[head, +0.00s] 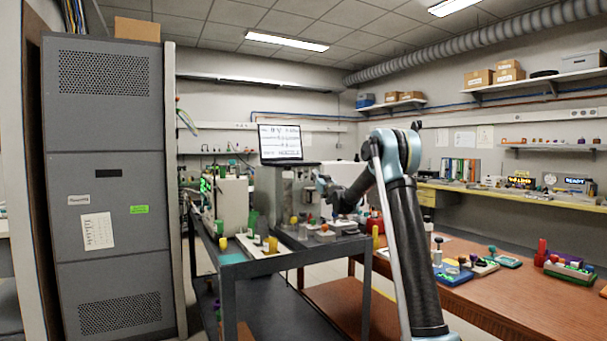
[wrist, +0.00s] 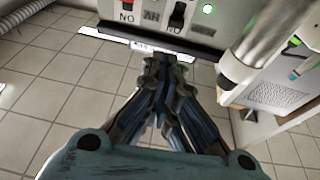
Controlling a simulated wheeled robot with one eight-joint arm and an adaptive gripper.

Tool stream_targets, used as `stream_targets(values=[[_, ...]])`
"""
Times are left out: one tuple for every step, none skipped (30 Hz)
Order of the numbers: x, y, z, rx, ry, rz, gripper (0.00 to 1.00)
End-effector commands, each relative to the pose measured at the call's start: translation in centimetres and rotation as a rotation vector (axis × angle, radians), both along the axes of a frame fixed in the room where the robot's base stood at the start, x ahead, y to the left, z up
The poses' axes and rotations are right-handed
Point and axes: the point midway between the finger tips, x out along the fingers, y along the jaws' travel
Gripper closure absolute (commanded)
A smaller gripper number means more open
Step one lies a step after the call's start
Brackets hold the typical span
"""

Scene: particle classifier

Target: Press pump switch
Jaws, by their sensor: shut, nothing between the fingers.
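My gripper (wrist: 165,60) is shut and empty, with its fingertips just short of the lower edge of a white instrument panel (wrist: 240,55). A red switch (wrist: 128,5) sits at the panel's upper left in the wrist view. A black rocker switch (wrist: 177,15) is right of it, close above my fingertips, and a green light (wrist: 208,9) glows further right. I cannot tell from the partial labels which switch is the pump's. In the head view my gripper (head: 325,187) is small beside the grey instrument (head: 283,187) on the cart; its switches cannot be made out there.
The dark cart (head: 262,268) carries the instrument, a laptop (head: 281,143) on top and several small parts. A metal cylinder (wrist: 270,35) stands close right of my gripper. A wooden table (head: 480,290) with parts is at the right, a tall grey cabinet (head: 105,190) at the left.

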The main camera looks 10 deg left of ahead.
Motion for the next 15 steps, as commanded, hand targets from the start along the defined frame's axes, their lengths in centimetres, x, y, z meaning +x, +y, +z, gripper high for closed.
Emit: stream_targets(values=[[0.3,0.7,-0.3,0.002,-0.011,0.018,1.00],[0.4,1.0,-0.4,0.002,-0.015,0.026,1.00],[0.5,1.3,-0.5,0.003,-0.022,0.036,1.00],[0.5,1.5,-0.5,0.005,-0.025,0.041,1.00],[0.6,1.6,-0.6,0.005,-0.027,0.045,1.00],[0.6,1.7,-0.6,0.006,-0.027,0.048,1.00],[0.6,1.8,-0.6,0.006,-0.029,0.050,1.00],[0.6,1.8,-0.6,0.007,-0.029,0.051,1.00],[0.6,1.8,-0.6,0.007,-0.029,0.051,1.00],[0.6,1.8,-0.6,0.007,-0.029,0.051,1.00],[0.6,1.8,-0.6,0.007,-0.028,0.050,1.00],[0.6,1.8,-0.6,0.007,-0.028,0.050,1.00],[0.6,1.8,-0.6,0.007,-0.028,0.050,1.00],[0.6,1.8,-0.6,0.007,-0.028,0.050,1.00],[0.6,1.8,-0.6,0.006,-0.029,0.050,1.00]])
